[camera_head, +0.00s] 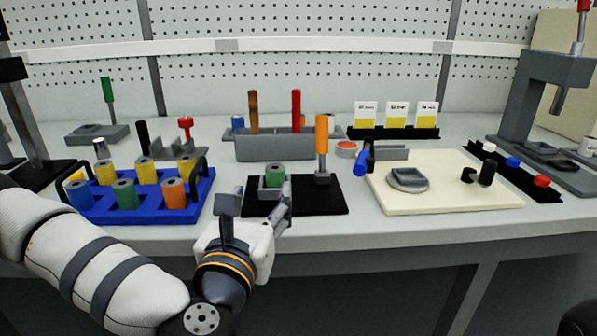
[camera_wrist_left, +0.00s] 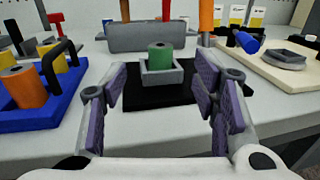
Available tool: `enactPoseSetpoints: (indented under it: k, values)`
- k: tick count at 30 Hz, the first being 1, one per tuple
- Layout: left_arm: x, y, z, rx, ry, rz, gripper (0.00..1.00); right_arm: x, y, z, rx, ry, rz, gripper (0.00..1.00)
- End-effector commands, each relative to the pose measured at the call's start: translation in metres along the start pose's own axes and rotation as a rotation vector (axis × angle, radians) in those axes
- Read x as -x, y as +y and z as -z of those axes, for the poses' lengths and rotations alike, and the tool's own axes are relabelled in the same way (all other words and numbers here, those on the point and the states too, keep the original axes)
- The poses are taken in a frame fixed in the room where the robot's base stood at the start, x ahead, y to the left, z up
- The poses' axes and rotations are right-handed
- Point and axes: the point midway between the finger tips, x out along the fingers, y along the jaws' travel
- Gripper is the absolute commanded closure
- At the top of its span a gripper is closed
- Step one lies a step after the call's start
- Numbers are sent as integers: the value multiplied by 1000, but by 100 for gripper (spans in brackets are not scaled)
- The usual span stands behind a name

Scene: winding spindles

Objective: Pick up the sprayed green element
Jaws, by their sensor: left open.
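A green cylindrical element (camera_head: 275,175) with a hole in its top stands upright in a small grey square holder (camera_head: 268,193) on a black mat (camera_head: 318,203). In the left wrist view the green element (camera_wrist_left: 160,56) and its holder (camera_wrist_left: 162,77) are straight ahead, beyond the fingertips. My left gripper (camera_head: 256,204) is open and empty at the near side of the holder, fingers spread wide to either side. Another green element (camera_head: 124,193) sits in the blue tray (camera_head: 145,215) at left. I cannot see a right gripper.
The blue tray holds several yellow, blue and orange elements and has black handles. An orange-handled tool (camera_head: 322,144) stands on the mat's right. A grey bin (camera_head: 275,149) is behind. A cream board (camera_head: 455,200) lies to the right.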

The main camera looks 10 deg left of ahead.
Motion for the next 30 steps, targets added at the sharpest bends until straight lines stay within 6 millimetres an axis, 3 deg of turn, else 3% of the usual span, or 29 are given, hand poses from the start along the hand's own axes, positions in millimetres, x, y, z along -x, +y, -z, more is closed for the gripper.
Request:
enactPoseSetpoints:
  k: [4,15,19,25,30]
  values:
    - [-34,0,-1,-2,-2,-3,46,2,0,0,0,2,0,100]
    - [-95,-2,3,-6,0,3,46,4,0,1,0,9,0,100]
    - [-108,-2,4,-6,3,5,46,4,0,1,0,9,0,100]
    - [-108,-2,4,-6,4,6,46,4,0,1,0,9,0,100]
    - [-108,-2,5,-7,4,6,84,4,0,1,0,9,0,100]
